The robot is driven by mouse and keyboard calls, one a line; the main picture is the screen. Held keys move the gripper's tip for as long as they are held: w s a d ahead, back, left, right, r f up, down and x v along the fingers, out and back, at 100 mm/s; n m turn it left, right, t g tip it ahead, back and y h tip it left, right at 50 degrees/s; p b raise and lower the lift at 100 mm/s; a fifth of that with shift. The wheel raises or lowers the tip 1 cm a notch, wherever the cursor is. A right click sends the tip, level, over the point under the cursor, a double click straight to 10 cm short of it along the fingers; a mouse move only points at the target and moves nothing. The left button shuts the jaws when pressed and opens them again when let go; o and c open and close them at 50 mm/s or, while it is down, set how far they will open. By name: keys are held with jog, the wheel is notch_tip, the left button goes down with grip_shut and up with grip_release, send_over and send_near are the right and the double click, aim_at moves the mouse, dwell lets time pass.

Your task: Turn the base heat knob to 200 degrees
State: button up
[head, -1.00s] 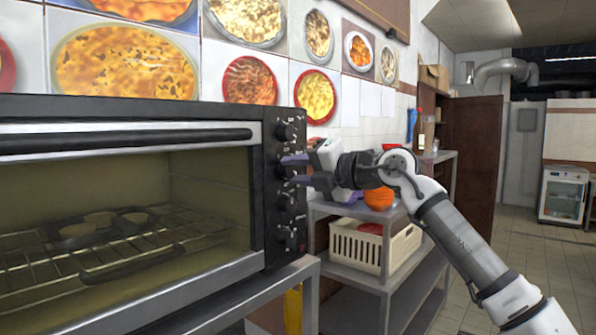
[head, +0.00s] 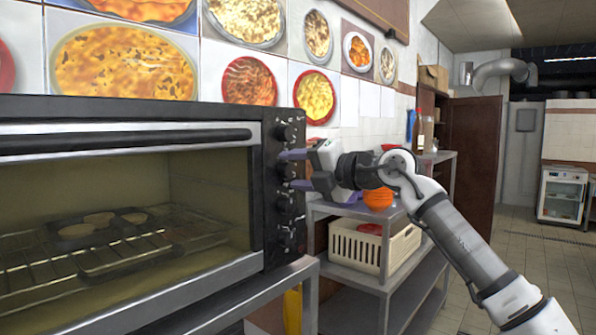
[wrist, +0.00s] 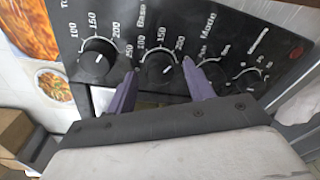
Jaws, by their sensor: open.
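The black control panel is on the right side of the toaster oven (head: 130,118). The base heat knob (wrist: 157,67), a dark round knob, is second from the left in the wrist view, with printed numbers including 150 and 200 around it. In the head view the base heat knob (head: 284,169) is second from the top. My gripper (wrist: 159,70) is open, with its two purple fingers on either side of this knob. I cannot tell whether they touch it. My gripper (head: 288,169) reaches the panel from the right in the head view. The knob's pointer is not clearly readable.
The top heat knob (wrist: 97,57) and mode knob (wrist: 211,75) lie close beside the fingers. A timer knob (wrist: 251,81) is further right. A grey shelf (head: 398,207) with a cream basket (head: 362,248) stands behind my arm.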

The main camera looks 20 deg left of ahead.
jog(key=b+v, duration=0.3)
jog(key=v, duration=1.1)
jog(key=shift+b, duration=0.35)
jog(key=shift+a, duration=0.1)
